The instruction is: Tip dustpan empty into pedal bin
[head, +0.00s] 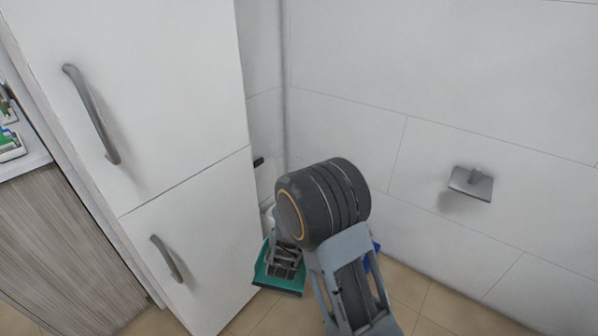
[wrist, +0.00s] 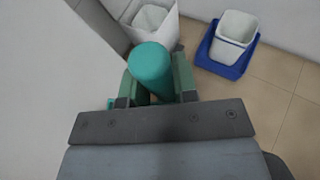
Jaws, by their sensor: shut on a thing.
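The dustpan (head: 277,287) is teal and shows at the end of my arm in the head view, low beside the tall white cabinet. In the wrist view its round teal handle (wrist: 150,66) stands between my fingers. My gripper (head: 287,262) is shut on this handle; its green fingers also show in the wrist view (wrist: 152,90). The pan's contents are hidden. A white open-topped bin (wrist: 160,19) stands just beyond the handle in the wrist view, partly covered by it. I cannot tell for sure whether it is the pedal bin.
The white cabinet (head: 180,80) with two grey handles stands close on the left. A white bucket (wrist: 237,27) sits in a blue container (wrist: 222,68) to the right. A holder (head: 471,184) juts from the tiled wall. Tan floor is clear at right.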

